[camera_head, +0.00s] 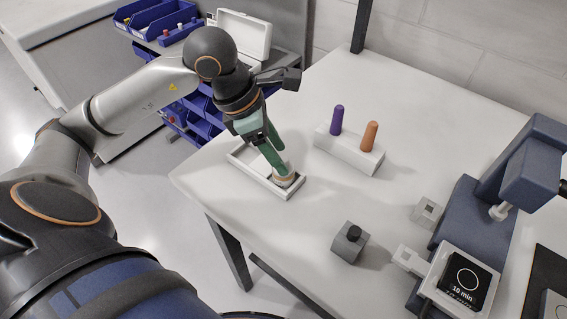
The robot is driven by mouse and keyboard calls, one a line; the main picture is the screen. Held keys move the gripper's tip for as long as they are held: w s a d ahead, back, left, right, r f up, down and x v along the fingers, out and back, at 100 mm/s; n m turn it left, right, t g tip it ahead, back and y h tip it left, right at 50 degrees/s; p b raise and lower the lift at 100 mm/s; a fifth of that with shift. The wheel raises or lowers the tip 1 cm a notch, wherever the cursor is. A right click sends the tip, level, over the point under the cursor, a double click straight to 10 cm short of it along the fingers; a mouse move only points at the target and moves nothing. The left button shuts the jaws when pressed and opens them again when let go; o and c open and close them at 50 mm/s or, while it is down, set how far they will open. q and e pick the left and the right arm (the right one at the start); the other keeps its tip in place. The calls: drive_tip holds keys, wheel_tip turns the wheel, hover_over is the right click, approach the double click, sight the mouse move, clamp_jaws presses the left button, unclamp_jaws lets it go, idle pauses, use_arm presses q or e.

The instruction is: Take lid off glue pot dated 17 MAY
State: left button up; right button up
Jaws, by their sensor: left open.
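A small round pot with a pale tan top (286,181) stands in the right end of a white rectangular tray (262,181) on the white table. Its date is too small or hidden to read, so I cannot tell whether it says 17 MAY. My left gripper (279,168) points down at the pot, its green fingers open and their tips at the pot's top. The fingers hide part of the pot, and I cannot tell whether they touch it. I cannot make out a separate lid. My right gripper is not in view.
A white block (347,153) behind the tray holds a purple handle (337,119) and an orange handle (369,136). A blue device with a "10 min" display (465,283) fills the right. The table's middle is clear.

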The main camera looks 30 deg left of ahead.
use_arm(q)
drive_tip(key=shift+w+d+f, duration=0.2)
drive_tip(key=shift+d+f, duration=0.05)
drive_tip(key=shift+f, duration=0.4)
clamp_jaws()
